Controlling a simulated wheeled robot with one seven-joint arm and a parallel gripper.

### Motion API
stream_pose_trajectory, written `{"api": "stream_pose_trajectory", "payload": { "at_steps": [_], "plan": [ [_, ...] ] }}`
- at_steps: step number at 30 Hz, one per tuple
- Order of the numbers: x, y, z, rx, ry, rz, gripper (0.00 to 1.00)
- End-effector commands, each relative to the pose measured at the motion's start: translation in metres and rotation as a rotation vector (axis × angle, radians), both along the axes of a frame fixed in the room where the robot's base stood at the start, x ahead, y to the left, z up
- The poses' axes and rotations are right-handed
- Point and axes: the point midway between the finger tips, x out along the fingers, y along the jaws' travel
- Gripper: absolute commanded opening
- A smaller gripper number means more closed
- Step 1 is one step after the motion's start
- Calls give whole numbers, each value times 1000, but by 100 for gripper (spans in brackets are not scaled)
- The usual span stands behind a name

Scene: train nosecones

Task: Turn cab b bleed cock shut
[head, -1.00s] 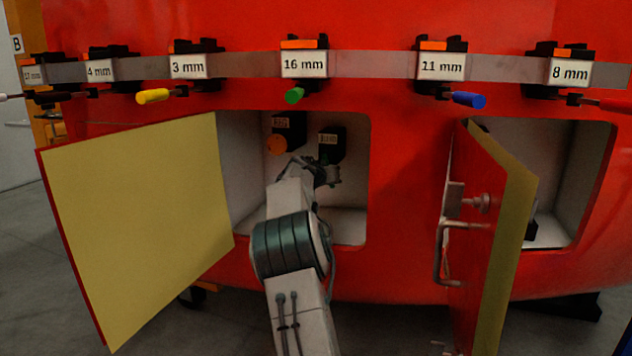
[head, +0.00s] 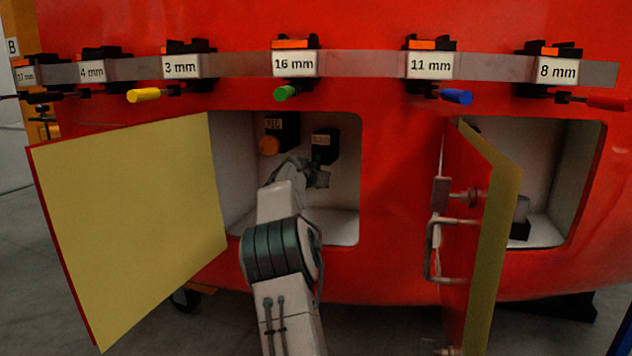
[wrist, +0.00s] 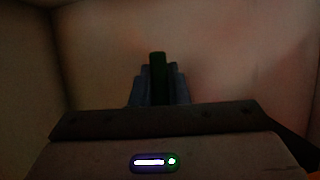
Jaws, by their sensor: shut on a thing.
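My gripper (head: 319,173) is inside the left open compartment of the red nosecone, just below a black labelled box (head: 325,146), which I take for the bleed cock's body. In the wrist view, my gripper's fingers (wrist: 158,82) are shut on a narrow dark green handle (wrist: 158,66), which stands upright between them and pokes out past their tips. In the head view the handle is mostly hidden by my gripper, so its angle to the box is hard to tell. The label is too small to read.
The open yellow-backed door (head: 130,220) stands left of my arm. A second open door (head: 478,230) is to the right. Tools with coloured handles hang on a metal strip (head: 353,65) above.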

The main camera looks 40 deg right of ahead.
Motion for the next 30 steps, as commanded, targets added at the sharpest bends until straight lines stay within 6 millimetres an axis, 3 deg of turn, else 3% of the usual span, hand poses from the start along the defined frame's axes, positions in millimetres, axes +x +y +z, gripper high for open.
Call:
{"api": "stream_pose_trajectory", "payload": {
  "at_steps": [2, 3, 5, 17, 30],
  "plan": [
    [0, 0, -2, 4, 0, -3, 0],
    [0, 0, -2, 4, 0, -3, 25],
    [0, 0, -2, 4, 0, -3, 36],
    [-2, 7, 3, 0, -1, 2, 36],
    [-39, 64, 30, 2, 0, 3, 36]
  ]
}}
